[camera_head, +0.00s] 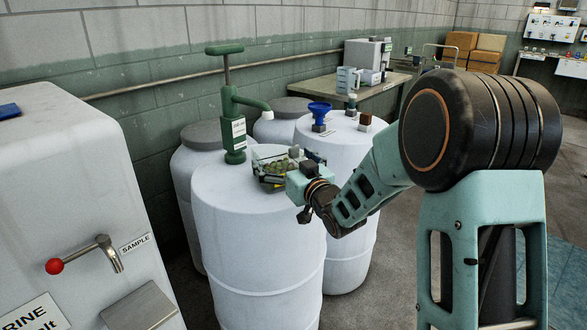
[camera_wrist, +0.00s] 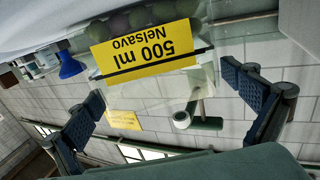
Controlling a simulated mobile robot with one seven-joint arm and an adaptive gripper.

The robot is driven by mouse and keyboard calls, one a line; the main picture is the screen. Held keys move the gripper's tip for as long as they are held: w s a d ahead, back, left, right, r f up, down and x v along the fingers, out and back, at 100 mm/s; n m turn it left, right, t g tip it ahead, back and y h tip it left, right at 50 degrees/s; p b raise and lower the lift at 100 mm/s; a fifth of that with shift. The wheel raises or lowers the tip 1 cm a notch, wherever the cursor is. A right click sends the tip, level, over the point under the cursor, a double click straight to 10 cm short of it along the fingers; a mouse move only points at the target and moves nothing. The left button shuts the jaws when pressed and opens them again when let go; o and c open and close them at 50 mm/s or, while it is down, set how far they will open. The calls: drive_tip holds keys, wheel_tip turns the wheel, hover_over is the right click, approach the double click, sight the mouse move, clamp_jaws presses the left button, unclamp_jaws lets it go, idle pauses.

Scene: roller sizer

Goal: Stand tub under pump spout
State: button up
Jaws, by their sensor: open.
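The tub (camera_head: 270,163) is clear, with green olive-like contents. In the head view it is at the top of the front white drum, below and slightly right of the pump spout (camera_head: 266,114). The green pump (camera_head: 234,115) stands upright on that drum. In the wrist view the tub's yellow label (camera_wrist: 145,55) reads upside down, "500 ml Nelsavo". The spout's pale end (camera_wrist: 182,119) shows beyond it. My gripper (camera_wrist: 168,108) is open, with one finger on each side of the tub region. I cannot tell whether the fingers touch it.
The front drum (camera_head: 258,235) has a bare rim around the tub. A second drum (camera_head: 345,150) behind right carries a blue funnel (camera_head: 319,110) and small blocks. A white tank (camera_head: 75,180) with a red-knobbed tap stands at left. A bench (camera_head: 375,92) stands behind.

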drive_tip(key=v, duration=0.9)
drive_tip(key=shift+p, duration=0.3)
